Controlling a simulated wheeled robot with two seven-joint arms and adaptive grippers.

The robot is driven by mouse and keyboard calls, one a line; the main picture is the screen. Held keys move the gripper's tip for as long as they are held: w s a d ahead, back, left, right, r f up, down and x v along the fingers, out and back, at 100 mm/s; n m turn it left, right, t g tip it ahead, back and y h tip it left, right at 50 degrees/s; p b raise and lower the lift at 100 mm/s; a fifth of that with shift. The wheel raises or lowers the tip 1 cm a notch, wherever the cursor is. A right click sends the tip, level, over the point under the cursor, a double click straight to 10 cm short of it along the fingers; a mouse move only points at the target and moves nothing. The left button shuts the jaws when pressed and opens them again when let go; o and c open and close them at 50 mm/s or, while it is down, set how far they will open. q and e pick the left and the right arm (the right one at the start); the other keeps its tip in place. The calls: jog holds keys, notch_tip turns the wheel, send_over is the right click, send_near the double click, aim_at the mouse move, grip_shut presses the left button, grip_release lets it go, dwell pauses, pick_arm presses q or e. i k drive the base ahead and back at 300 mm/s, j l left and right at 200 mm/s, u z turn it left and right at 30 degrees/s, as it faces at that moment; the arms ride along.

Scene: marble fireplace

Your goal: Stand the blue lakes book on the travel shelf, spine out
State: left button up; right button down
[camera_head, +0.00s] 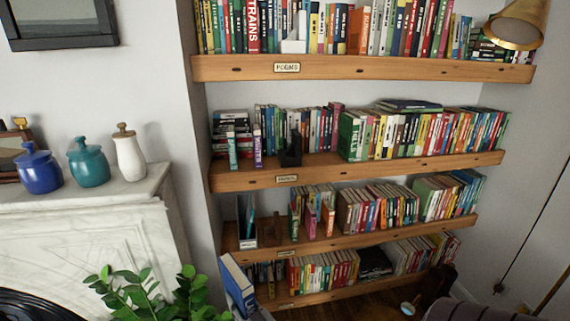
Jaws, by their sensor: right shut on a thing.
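A blue book (236,284) with pale page edges stands tilted at the bottom, in front of the lowest shelf's left end. My right gripper (250,311) is only partly in view at the bottom edge, shut on the lower part of this book. The book's title is too small to read, and its lower end is hidden. Wooden shelves full of books rise behind it. The top one bears a label (287,67) that seems to read POEMS. The labels on the second shelf (286,179) and third shelf (285,252) are too small to read surely. My left gripper is out of view.
A leafy plant (150,296) stands just left of the held book. A marble mantel (75,205) at the left bears blue, teal and white jars. The third shelf has a book holder (247,221) at its left end. A brass lamp (518,25) hangs at the upper right.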

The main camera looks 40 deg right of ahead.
aim_at(331, 158)
jog(key=i+l+z, duration=0.2)
jog(key=l+z, duration=0.2)
jog(key=i+l+z, duration=0.25)
jog(key=z, duration=0.15)
jog(key=i+l+z, duration=0.25)
jog(key=z, duration=0.15)
jog(key=i+l+z, duration=0.15)
jog(key=i+z, duration=0.45)
jog(key=z, duration=0.3)
